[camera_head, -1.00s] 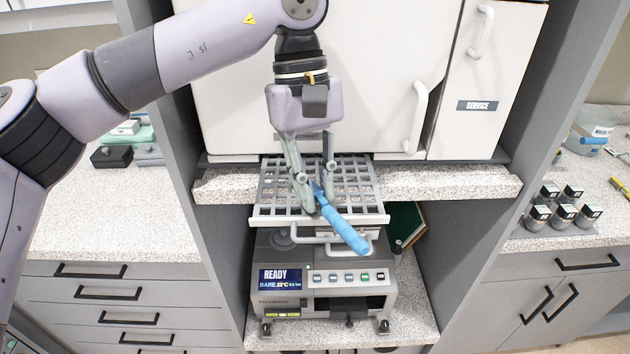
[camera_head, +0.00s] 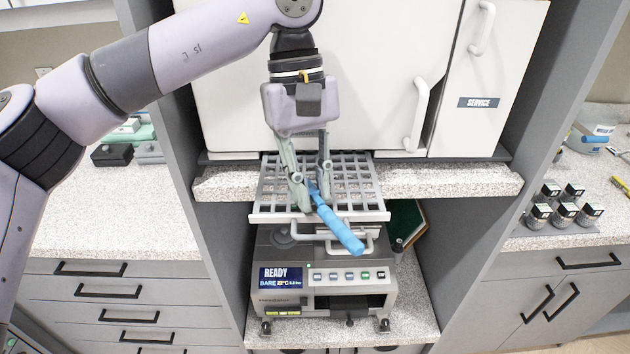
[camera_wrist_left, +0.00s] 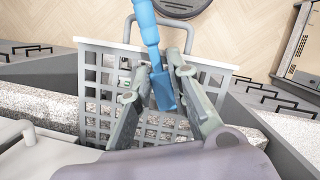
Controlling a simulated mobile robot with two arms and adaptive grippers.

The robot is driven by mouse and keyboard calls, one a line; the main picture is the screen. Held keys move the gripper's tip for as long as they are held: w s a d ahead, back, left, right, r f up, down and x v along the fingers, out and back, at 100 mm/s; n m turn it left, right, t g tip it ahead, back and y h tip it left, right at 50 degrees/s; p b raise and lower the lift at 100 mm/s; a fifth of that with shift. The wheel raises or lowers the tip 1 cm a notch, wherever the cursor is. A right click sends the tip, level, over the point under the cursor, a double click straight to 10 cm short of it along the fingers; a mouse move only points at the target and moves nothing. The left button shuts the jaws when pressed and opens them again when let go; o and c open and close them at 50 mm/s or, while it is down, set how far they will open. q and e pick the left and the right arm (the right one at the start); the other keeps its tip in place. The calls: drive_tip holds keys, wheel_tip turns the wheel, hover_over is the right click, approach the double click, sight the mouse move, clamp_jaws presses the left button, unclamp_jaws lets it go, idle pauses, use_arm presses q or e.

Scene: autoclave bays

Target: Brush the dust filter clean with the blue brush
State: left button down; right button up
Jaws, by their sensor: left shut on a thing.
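The blue brush (camera_head: 337,226) is held in my left gripper (camera_head: 311,196), which is shut on it. The brush slants, its thick handle reaching down and to the right past the front edge of a grey grid tray (camera_head: 372,190). In the left wrist view, the brush (camera_wrist_left: 149,30) lies between the fingers (camera_wrist_left: 163,98), with its flat blue head over the grid (camera_wrist_left: 95,100). I cannot tell if the head touches the grid. Nothing is labelled as the dust filter; the grid tray is the only filter-like thing under the brush. My right gripper is not in view.
The grid tray juts out from a speckled shelf (camera_head: 450,184) below a white autoclave front (camera_head: 370,60). A grey machine reading READY (camera_head: 330,300) stands underneath. Several black-capped jars (camera_head: 562,210) stand on the right counter (camera_head: 520,232). The left counter (camera_head: 110,215) is mostly clear.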

use_arm(q)
drive_tip(key=shift+d, duration=0.15)
drive_tip(key=shift+w+d, duration=0.15)
drive_tip(key=shift+d, duration=0.05)
drive_tip(key=shift+w+d+p, duration=0.1)
drive_tip(key=shift+d+p, duration=0.2)
drive_tip(key=shift+p, duration=0.1)
drive_tip(key=shift+s+a+f+b, duration=0.15)
drive_tip(key=shift+s+a+b, duration=0.1)
drive_tip(key=shift+a+b, duration=0.3)
drive_tip(key=shift+p, duration=0.3)
